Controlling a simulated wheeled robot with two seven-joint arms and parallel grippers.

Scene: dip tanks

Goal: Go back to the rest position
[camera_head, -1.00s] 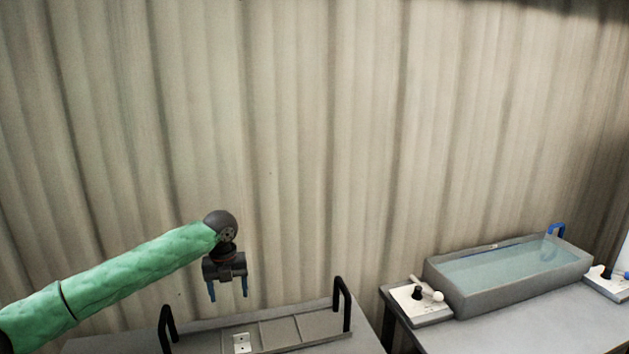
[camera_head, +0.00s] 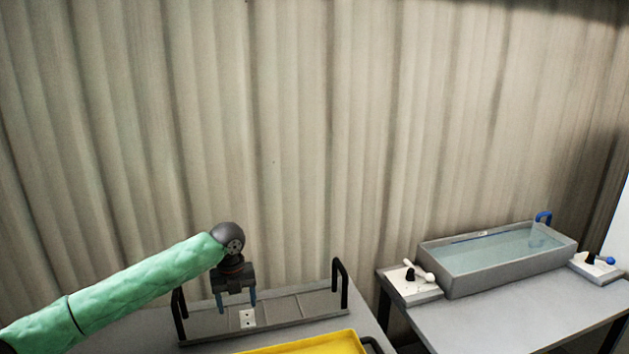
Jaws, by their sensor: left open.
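My left gripper (camera_head: 235,302) hangs fingers down at the end of the green-sleeved arm that comes in from the left. Its two blue fingers are apart and nothing shows between them. It is in front of or above the grey tray (camera_head: 290,308) with black upright handles; I cannot tell the exact height. A small white piece with dark dots (camera_head: 247,318) is in the tray, just right of the fingers. My right gripper is not in view.
A grey tank of clear liquid (camera_head: 480,273) stands on the right table (camera_head: 530,315), between a left white control box (camera_head: 424,291) and a right one (camera_head: 600,268). A yellow tray (camera_head: 325,345) shows at the bottom edge. A gap separates the tables.

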